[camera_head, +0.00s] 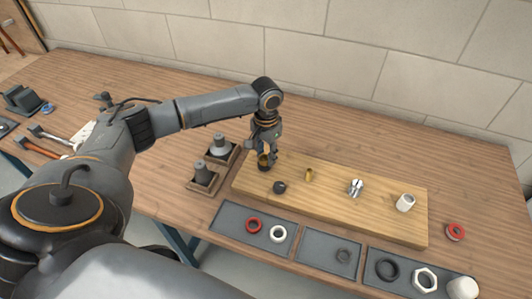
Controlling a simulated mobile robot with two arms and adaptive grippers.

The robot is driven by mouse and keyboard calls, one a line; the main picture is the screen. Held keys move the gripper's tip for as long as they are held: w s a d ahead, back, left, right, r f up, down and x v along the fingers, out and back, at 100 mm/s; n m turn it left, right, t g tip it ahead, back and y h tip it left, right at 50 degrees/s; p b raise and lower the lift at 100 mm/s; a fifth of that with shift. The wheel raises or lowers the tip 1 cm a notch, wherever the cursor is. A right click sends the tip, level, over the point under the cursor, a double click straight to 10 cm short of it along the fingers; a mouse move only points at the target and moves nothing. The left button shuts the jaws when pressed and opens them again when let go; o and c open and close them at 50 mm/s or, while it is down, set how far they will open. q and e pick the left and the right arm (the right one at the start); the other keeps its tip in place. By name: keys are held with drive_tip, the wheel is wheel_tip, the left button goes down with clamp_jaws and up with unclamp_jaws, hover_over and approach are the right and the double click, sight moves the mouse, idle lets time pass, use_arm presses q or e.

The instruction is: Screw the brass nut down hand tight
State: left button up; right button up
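My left gripper (265,153) points down over the left end of a wooden board (322,211). The brass nut (264,161) shows as a brass-coloured ring with a dark middle, right at the fingertips. The fingers partly hide it, along with whatever is under it. The view is too small to tell whether the fingers press on the nut or stand just clear of it. A smaller brass fitting (309,174) stands upright on the board to the right. My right gripper is out of view.
The board also carries a black round part (280,187), a chrome fitting (356,187) and a white cylinder (405,203). Grey trays with rings (254,225) and nuts (425,279) lie in front. Grey parts on wooden blocks (202,174) stand close left. The back right table is clear.

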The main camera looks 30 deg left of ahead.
use_arm(q)
drive_tip(key=shift+m+p, duration=0.35)
drive_tip(key=shift+m, duration=0.05)
drive_tip(key=shift+d+m+p, duration=0.1)
drive_tip(key=shift+m+p, duration=0.65)
drive_tip(key=shift+m, duration=0.65)
drive_tip(key=shift+s+f+m+p, duration=0.15)
drive_tip(key=shift+m+p, duration=0.85)
drive_tip(key=shift+m, duration=1.6)
drive_tip(key=m+p, duration=0.1)
drive_tip(key=m, duration=0.4)
drive_tip(key=shift+s+d+m, duration=0.1)
drive_tip(key=shift+m, duration=0.3)
drive_tip(key=m, duration=0.3)
drive_tip(key=shift+s+f, duration=0.1)
drive_tip(key=shift+f, duration=0.05)
drive_tip(key=o, duration=2)
drive_tip(key=shift+o, duration=0.2)
drive_tip(key=shift+r+p, duration=2.5)
drive_tip(key=shift+p, duration=0.15)
